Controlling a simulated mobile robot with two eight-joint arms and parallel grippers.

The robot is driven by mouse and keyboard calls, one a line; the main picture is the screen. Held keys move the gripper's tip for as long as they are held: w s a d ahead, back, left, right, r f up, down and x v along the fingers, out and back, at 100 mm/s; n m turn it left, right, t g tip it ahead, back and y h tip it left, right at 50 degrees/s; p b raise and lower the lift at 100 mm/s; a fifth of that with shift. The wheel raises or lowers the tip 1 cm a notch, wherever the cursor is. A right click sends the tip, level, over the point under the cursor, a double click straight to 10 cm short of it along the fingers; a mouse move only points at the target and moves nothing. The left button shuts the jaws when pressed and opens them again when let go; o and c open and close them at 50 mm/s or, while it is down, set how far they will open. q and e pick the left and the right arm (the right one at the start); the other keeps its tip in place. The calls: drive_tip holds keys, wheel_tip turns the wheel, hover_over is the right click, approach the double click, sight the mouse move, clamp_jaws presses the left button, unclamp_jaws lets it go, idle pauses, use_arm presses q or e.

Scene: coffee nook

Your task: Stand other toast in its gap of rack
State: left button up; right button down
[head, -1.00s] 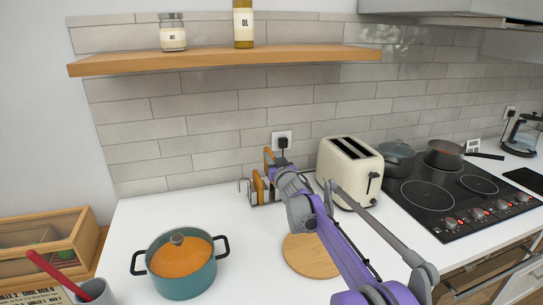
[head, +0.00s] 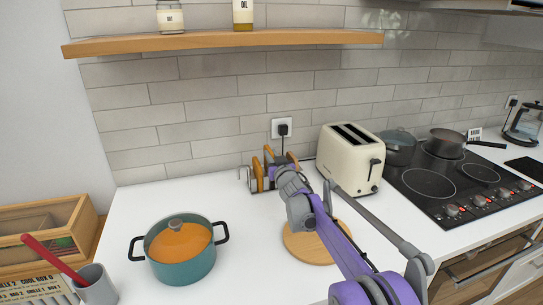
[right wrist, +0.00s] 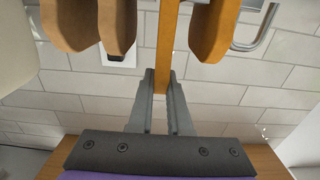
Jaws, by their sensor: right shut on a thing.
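The toast rack (head: 243,174) stands on the white counter by the wall, left of the toaster, its wire loop showing at its left end. A toast slice (head: 257,179) stands in it; the right wrist view shows this toast (right wrist: 214,30) and two more slices (right wrist: 118,24). My right gripper (right wrist: 161,84) is shut on another toast (right wrist: 166,35), seen edge-on between the standing slices. The held toast (head: 268,154) is upright over or in the rack. My gripper and arm hide its lower part, so I cannot tell whether it is seated. My left gripper is not in view.
The cream toaster (head: 350,160) stands close to the right of my wrist. A round wooden board (head: 305,246) lies below my forearm. A teal pot (head: 182,262) is at the front left. Bare counter lies left of the rack.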

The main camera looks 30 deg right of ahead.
drive_tip(key=c, duration=0.8)
unclamp_jaws()
drive_tip(key=v, duration=1.1)
drive_tip(key=shift+w, duration=0.1)
